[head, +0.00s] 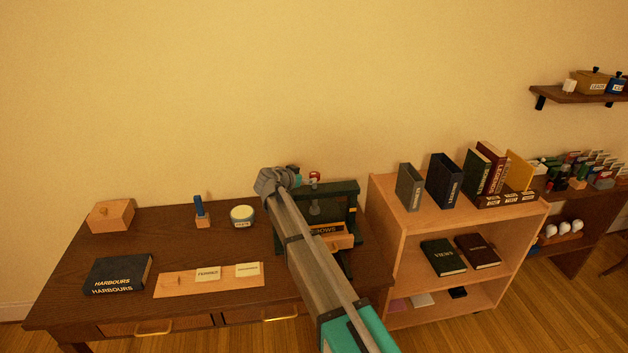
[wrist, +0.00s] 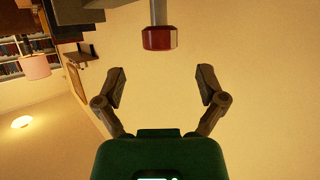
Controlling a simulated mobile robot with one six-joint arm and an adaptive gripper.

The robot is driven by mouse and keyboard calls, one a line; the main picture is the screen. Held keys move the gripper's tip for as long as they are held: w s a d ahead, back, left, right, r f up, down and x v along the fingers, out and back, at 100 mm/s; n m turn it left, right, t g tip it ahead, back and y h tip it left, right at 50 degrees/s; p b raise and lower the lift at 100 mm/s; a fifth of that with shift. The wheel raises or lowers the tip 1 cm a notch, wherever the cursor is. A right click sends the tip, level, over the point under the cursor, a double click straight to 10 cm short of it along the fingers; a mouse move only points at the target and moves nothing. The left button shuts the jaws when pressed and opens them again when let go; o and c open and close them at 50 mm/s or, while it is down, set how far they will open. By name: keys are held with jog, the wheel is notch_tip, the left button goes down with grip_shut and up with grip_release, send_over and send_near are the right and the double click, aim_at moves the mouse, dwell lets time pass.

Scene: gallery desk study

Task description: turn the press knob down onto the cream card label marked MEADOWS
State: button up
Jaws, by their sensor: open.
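The press (head: 345,188) is a dark green frame on the right of the desk, partly hidden behind my arm. Its red knob (head: 314,175) stands above the frame's top. In the wrist view the red knob (wrist: 159,38) sits on a grey shaft, just beyond my open fingers and between their lines. My gripper (wrist: 161,80) is open and empty, apart from the knob. In the head view it is mostly hidden by my own wrist. Under the press, a dark piece with lettering ending "OWS" (head: 327,230) shows in part. The cream MEADOWS card cannot be made out.
The desk (head: 180,245) holds a wooden box (head: 110,215), a dark HARBOURS box (head: 117,273), a blue-handled stamp (head: 201,211), a round tin (head: 242,216) and a wooden board (head: 180,286) with cream cards. A shelf unit (head: 400,250) stands close right of the press.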

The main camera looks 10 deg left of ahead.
aim_at(313, 176)
jog(key=shift+b+x, duration=1)
jog(key=shift+x, duration=2.05)
jog(key=shift+c, duration=0.3)
jog(key=c, duration=1.1)
